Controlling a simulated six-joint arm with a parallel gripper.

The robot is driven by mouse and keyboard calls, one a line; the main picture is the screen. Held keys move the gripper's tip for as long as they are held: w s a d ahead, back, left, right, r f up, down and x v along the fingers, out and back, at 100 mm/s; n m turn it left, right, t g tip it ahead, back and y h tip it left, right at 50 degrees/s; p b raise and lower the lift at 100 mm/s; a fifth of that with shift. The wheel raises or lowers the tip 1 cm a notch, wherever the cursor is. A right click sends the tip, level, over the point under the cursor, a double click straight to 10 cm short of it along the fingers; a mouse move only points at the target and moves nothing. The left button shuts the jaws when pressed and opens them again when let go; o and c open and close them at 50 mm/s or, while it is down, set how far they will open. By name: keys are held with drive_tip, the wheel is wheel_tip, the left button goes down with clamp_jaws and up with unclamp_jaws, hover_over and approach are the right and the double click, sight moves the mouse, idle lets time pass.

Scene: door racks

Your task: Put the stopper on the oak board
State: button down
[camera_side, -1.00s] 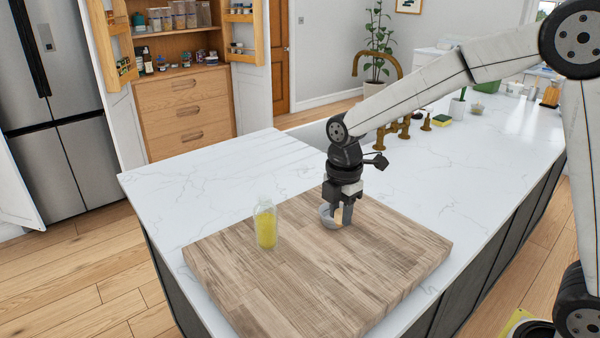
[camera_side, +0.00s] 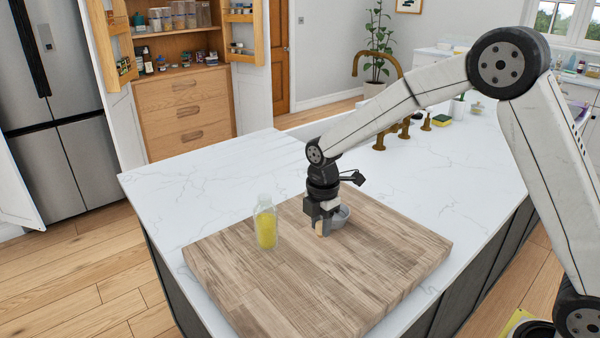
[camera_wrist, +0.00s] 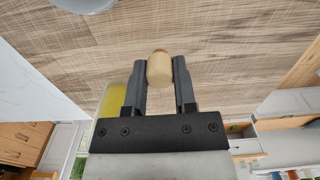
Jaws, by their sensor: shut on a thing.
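The stopper (camera_wrist: 160,68) is a pale tan, rounded plug held between the two fingers of my gripper (camera_wrist: 160,82) in the wrist view. The stopper shows there as a small tan patch (camera_side: 319,229). I cannot tell whether it touches the board. The oak board is a thick wooden slab on the white counter.
A clear bottle of yellow liquid (camera_side: 266,224) stands upright on the board, left of my gripper. The front and right parts of the board are bare.

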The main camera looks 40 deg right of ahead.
sight(321, 223)
drive_tip(key=shift+f, duration=1.55)
drive_tip(key=shift+f, duration=0.15)
drive_tip(key=shift+c, duration=2.1)
unclamp_jaws()
wheel_tip(321, 223, up, 12)
drive_tip(key=shift+r, duration=0.2)
